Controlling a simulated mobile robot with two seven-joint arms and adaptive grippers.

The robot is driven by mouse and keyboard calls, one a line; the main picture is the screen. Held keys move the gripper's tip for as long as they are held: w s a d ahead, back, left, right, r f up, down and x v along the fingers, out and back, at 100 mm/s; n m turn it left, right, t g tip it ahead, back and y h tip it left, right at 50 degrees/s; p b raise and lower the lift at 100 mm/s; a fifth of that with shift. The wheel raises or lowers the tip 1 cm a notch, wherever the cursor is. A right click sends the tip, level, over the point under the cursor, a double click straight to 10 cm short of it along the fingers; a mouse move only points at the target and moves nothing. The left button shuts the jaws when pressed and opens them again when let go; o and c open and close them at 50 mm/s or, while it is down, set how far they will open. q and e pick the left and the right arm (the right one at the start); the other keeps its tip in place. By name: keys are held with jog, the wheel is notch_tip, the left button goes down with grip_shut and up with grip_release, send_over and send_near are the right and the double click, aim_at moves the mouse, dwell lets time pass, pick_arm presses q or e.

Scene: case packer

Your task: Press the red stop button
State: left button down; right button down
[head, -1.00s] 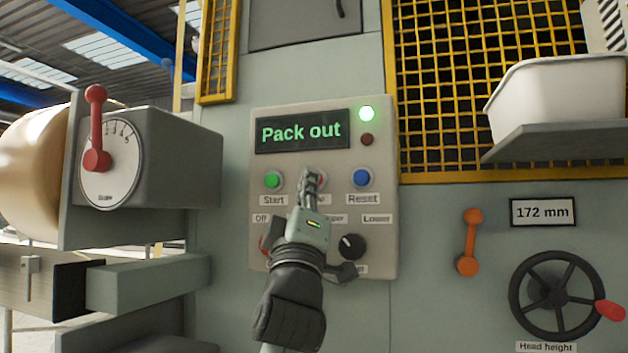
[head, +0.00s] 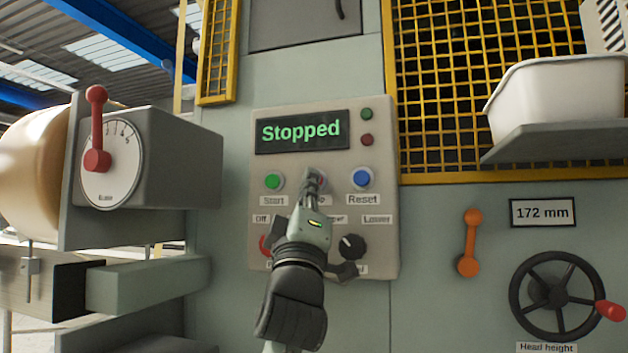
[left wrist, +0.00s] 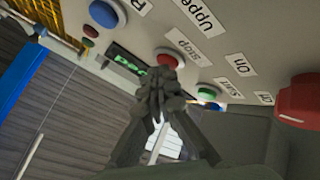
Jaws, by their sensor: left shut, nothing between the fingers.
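The red stop button (head: 322,181) sits between the green start button (head: 273,181) and the blue reset button (head: 362,178) on the grey control panel (head: 375,125). My left gripper (head: 312,174) is shut and empty, with its fingertips at the stop button, hiding most of it and part of its label. In the left wrist view the red button (left wrist: 168,57) shows just beyond the closed fingertips (left wrist: 160,82). I cannot tell whether they touch. The display (head: 302,132) reads "Stopped". My right gripper is not in view.
Below the buttons are a black knob (head: 351,246) and a red control (head: 266,245), partly hidden by my left gripper. A grey box with a red lever (head: 96,130) juts out at left. A shelf (head: 560,140) with a white bin (head: 555,92) juts out at right.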

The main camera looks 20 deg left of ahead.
pick_arm(q)
jog(key=shift+s, duration=0.8)
jog(key=shift+s, duration=0.1)
jog(key=shift+s+p, duration=0.35)
jog(key=shift+s, duration=2.05)
